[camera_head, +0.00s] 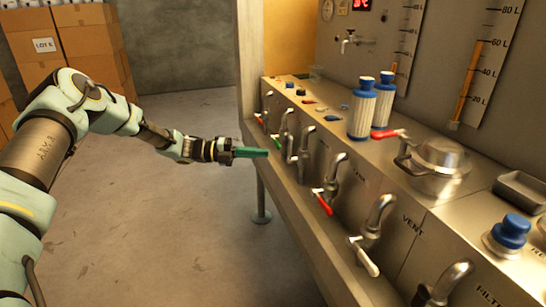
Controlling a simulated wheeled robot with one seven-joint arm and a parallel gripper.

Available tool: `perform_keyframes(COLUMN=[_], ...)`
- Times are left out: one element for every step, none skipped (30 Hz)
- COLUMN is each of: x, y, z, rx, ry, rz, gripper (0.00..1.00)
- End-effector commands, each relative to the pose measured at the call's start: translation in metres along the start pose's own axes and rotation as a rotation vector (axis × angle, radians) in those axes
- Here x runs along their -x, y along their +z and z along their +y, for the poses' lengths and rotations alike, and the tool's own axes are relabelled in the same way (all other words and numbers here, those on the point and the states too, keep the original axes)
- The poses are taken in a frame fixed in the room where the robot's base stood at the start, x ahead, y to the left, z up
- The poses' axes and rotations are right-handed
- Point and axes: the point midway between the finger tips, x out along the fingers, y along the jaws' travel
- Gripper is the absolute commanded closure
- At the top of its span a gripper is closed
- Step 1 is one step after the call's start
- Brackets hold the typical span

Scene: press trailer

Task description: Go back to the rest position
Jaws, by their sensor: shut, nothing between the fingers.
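My gripper (251,153) is at the end of my arm, which reaches in from the left. Its green fingers are shut with nothing between them. They point right toward the front of the steel bench (310,215), a little left of its taps. I cannot tell from this view whether the fingertips touch the bench edge; they appear in open air before it. No object is held.
Taps with red (323,202) and white (364,257) handles stick out along the bench front. Blue-and-white cylinders (361,108) and a lidded steel pot (438,157) stand on top. Cardboard boxes (75,45) are stacked at the back left. The floor (190,240) between is clear.

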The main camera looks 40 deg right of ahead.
Motion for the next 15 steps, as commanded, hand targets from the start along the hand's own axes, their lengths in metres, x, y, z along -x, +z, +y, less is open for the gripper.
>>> perform_keyframes(x=[0.0042,0.0057,0.0070,0.0077,0.0081,0.0084,0.0084,0.0084,0.0084,0.0083,0.0083,0.0083,0.0083,0.0083,0.0083], y=[-0.0001,-0.0002,-0.0004,-0.0004,-0.0005,-0.0005,-0.0005,-0.0005,-0.0005,-0.0005,-0.0005,-0.0004,-0.0004,-0.0004,-0.0004], z=[0.0011,0.0009,0.0007,0.0006,0.0005,0.0003,0.0002,0.0002,0.0001,0.0001,0.0002,0.0002,0.0002,0.0002,0.0002], rx=[0.000,0.000,0.000,0.000,0.000,0.000,0.000,0.000,0.000,0.000,0.000,0.000,0.000,0.000,0.000], ry=[0.000,0.000,0.000,0.000,0.000,0.000,0.000,0.000,0.000,0.000,0.000,0.000,0.000,0.000,0.000], rz=[-0.001,0.000,0.001,0.001,0.001,0.001,0.001,0.001,0.001,0.001,0.001,0.001,0.001,0.001,0.001], gripper=[1.00,1.00,1.00,1.00,1.00,1.00,1.00,1.00,1.00,1.00,1.00,1.00,1.00,1.00,1.00])
